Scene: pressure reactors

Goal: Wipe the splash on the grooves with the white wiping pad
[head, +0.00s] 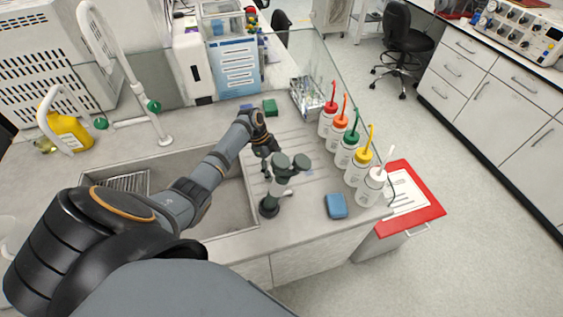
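The white wiping pad cannot be made out. My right gripper is not in view.
Wash bottles (351,150) line the right edge. The sink (215,215) is left. A wire basket (305,95) stands behind.

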